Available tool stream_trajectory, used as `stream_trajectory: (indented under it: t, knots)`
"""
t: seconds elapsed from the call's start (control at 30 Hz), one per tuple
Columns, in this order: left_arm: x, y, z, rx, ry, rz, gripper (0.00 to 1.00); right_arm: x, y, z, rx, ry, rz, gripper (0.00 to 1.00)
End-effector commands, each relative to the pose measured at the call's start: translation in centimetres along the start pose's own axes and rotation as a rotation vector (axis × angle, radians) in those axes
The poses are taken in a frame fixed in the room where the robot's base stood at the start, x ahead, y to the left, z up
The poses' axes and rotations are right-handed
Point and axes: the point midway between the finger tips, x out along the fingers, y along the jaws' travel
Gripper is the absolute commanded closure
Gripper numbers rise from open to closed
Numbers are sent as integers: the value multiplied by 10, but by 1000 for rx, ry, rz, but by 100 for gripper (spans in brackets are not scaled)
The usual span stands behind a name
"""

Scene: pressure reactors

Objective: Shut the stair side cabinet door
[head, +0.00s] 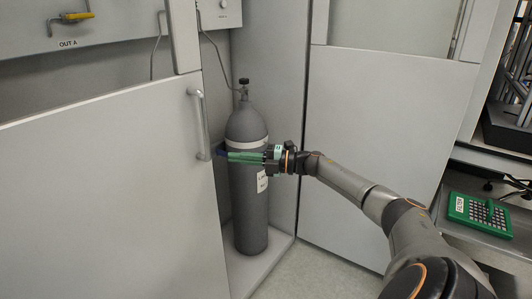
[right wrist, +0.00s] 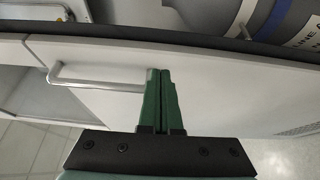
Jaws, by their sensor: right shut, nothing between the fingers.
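A grey cabinet door (head: 100,190) fills the left of the head view, with a vertical silver handle (head: 200,124) near its right edge. The door stands ajar, with a gas cylinder showing past its edge. My right gripper (head: 222,155) is shut and empty, its green fingers pointing left toward the lower end of the handle. In the right wrist view, the handle (right wrist: 95,84) lies to the left of the shut fingertips (right wrist: 159,72), one end close to them. I cannot tell whether they touch the door or handle. My left gripper is not in view.
The grey gas cylinder (head: 248,190) stands on the cabinet floor (head: 262,262) behind my right fingers. Another grey panel (head: 385,150) stands to the right, behind my right arm. A green keypad device (head: 478,212) lies on a bench at the far right.

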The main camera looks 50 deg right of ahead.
Motion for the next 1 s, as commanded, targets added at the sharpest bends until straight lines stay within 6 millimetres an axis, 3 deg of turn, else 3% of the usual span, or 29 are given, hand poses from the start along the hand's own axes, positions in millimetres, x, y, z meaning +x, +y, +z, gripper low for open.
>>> stream_trajectory:
  t: [0.2,0.43,1.0]
  knots:
    - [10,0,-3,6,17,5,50,-24,-4,30,1,-3,1,100]
    - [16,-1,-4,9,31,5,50,-40,-4,49,0,0,-1,100]
    - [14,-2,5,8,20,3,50,-46,-6,55,8,5,-6,100]
